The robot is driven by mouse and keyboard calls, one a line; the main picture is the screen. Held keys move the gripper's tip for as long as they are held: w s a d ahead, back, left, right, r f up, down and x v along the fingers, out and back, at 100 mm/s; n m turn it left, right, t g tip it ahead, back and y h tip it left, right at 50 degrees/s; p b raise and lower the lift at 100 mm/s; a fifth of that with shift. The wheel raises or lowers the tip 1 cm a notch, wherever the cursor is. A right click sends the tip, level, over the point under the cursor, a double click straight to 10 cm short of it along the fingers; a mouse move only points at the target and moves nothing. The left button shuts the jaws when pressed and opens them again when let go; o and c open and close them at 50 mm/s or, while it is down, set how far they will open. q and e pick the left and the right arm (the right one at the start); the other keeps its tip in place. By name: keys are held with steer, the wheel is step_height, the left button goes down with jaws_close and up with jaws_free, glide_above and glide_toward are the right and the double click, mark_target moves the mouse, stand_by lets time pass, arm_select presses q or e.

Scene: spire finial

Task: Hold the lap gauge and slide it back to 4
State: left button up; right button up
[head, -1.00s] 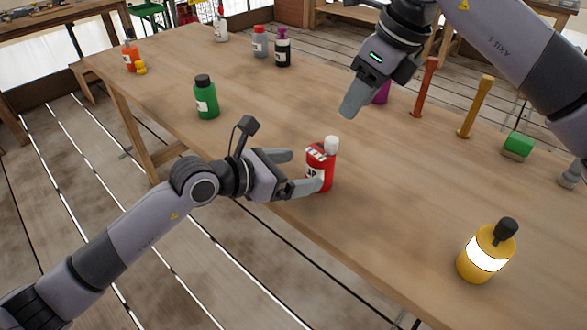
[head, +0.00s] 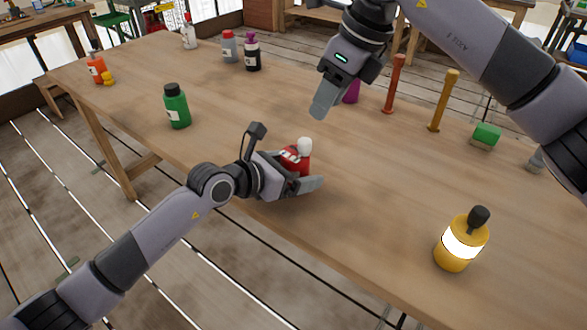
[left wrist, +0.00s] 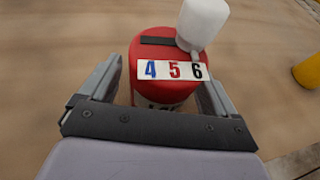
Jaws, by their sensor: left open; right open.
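The lap gauge is a red cylinder (head: 299,166) with a white knob (head: 305,144) on top, standing on the table near its front edge. In the left wrist view the red gauge (left wrist: 165,97) has a strip reading 4, 5, 6 and a dark slot behind it. The white knob (left wrist: 203,22) stands at the right end, by the 6. My left gripper (head: 298,172) is open, with a finger on each side of the red body; I cannot tell whether they touch it. My right gripper (head: 322,105) is above the table, farther back, empty; its fingers overlap in view.
A yellow bottle (head: 454,252) with a dark top stands to the right near the front edge. A green bottle (head: 176,107) stands to the left. Behind stand a purple object (head: 351,92), a red post (head: 394,84), a yellow post (head: 443,101) and a green block (head: 486,136). Bare table surrounds the gauge.

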arm_select(q)
steer(key=c, duration=1.2)
arm_select(e)
steer(key=shift+c, duration=0.3)
arm_select(q)
steer(key=shift+o, duration=0.2)
arm_select(e)
steer(key=c, duration=0.5)
steer(key=shift+d+f, duration=0.1)
steer(key=shift+d, duration=0.1)
jaws_close()
steer(key=s+d+f+t+y, duration=0.2)
steer(key=s+d+y, duration=0.25)
steer(key=d, duration=0.45)
steer(key=n, duration=0.1)
glide_toward(305, 147)
step_height(305, 147, down, 5)
steer(key=w+a, duration=0.2)
steer(key=shift+w+a, duration=0.25)
steer(key=shift+a, duration=0.05)
